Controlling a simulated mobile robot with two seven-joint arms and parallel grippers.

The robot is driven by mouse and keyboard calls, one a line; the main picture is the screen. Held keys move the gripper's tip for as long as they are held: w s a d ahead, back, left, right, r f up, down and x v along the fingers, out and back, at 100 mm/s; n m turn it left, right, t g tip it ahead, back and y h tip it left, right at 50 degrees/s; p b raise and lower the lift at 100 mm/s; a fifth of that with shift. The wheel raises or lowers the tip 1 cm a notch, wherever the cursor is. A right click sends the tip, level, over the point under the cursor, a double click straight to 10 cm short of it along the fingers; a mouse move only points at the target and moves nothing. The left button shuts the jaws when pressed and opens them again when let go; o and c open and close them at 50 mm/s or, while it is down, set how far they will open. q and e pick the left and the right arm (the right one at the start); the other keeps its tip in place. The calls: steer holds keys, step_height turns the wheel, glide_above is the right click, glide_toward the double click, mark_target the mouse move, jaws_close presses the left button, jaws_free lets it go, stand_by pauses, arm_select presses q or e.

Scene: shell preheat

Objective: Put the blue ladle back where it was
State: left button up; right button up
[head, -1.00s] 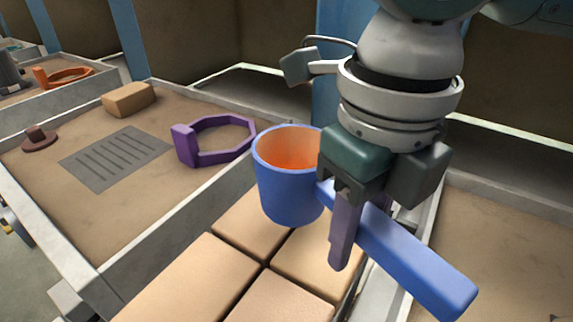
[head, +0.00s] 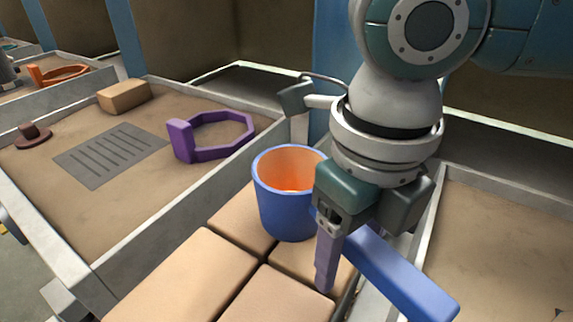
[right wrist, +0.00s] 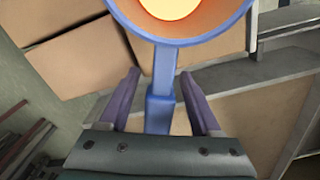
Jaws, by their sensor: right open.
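The blue ladle (head: 285,212) has a cup with a glowing orange inside and a long flat blue handle (head: 400,274). Its cup appears to rest on the tan blocks (head: 240,222), and its handle extends right over the tray edge. My right gripper (head: 327,275) is at the handle close to the cup. In the right wrist view its purple fingers (right wrist: 161,103) stand apart on both sides of the handle, with gaps showing. Part of the handle is hidden behind the gripper in the head view. My left gripper is not in view.
A purple ring-shaped holder (head: 181,140) lies in the left tray with a grey slotted plate (head: 108,156), a tan block (head: 124,96) and a brown knob (head: 33,136). An orange ring holder (head: 55,75) is farther back. The right tray (head: 500,235) looks mostly bare.

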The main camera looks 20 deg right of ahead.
step_height(320, 180, up, 11)
steer(key=p, duration=0.4)
steer(key=shift+r, duration=0.7)
steer(key=shift+a, duration=0.1)
